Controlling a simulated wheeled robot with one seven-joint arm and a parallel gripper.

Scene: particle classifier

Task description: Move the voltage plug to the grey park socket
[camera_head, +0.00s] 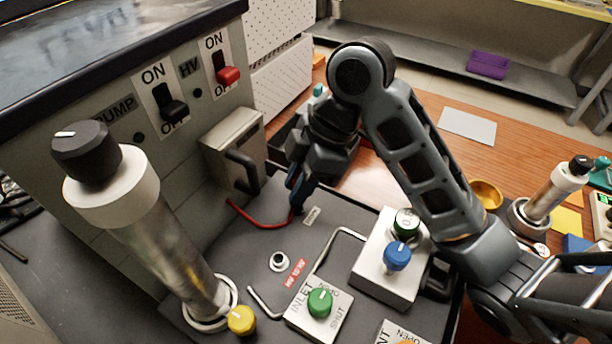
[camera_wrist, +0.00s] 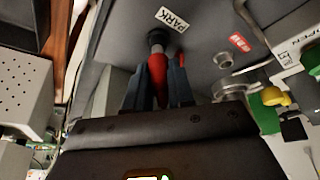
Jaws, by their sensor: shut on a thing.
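My gripper (camera_head: 297,192) reaches down to the dark panel top and is shut on the red voltage plug. In the wrist view the red plug (camera_wrist: 157,66) sits between my two fingers (camera_wrist: 158,86). Its far end meets the grey park socket (camera_wrist: 156,38), beside the white PARK label (camera_wrist: 172,18); how deep it sits I cannot tell. A red cable (camera_head: 255,222) runs from the grey box side to the plug. The HV socket (camera_head: 279,261) is empty next to its red label (camera_head: 295,272). In the head view my fingers hide the park socket.
A tall metal column (camera_head: 165,240) stands at the left. A grey box with a black handle (camera_head: 235,145) is behind my gripper. A bent metal pipe (camera_head: 325,250), the green inlet knob (camera_head: 320,301) and a white box with a blue knob (camera_head: 397,255) are nearby.

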